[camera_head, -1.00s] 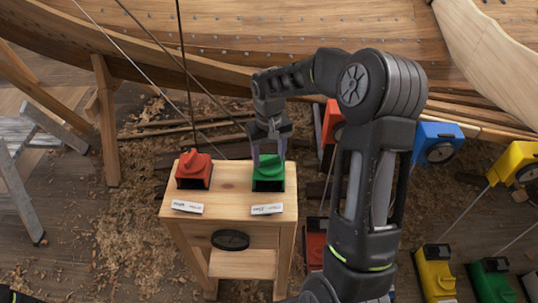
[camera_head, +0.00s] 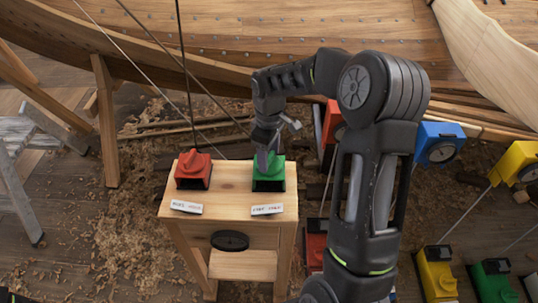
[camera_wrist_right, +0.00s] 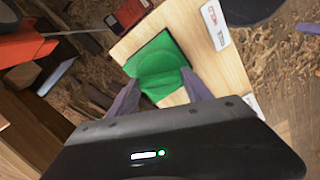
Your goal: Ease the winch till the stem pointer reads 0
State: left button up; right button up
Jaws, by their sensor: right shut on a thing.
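A green winch box (camera_head: 270,183) with a green knob on top sits on the right of a small wooden stand (camera_head: 235,200). A red winch box (camera_head: 193,170) sits on its left. My right gripper (camera_head: 267,163) reaches down onto the green knob and is shut on it. In the right wrist view the two fingers (camera_wrist_right: 160,88) stand either side of the green knob (camera_wrist_right: 160,62). White labels (camera_head: 268,210) lie before both boxes, their print too small to read surely. I cannot tell which dial is the stem pointer. My left gripper is not in view.
A dark round disc (camera_head: 230,241) is on the stand's front. Blue (camera_head: 438,142), yellow (camera_head: 515,163) and other boxes, some with dials, stand at the right. The planked hull (camera_head: 300,45) spans the back. Ropes run up at the left. Shavings cover the floor.

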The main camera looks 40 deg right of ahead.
jog(key=shift+n, duration=0.8)
jog(key=o, duration=1.4)
jog(key=shift+c, duration=0.2)
notch_tip(320, 180, up, 8)
jog(key=shift+f+b, duration=0.1)
jog(key=shift+b, duration=0.5)
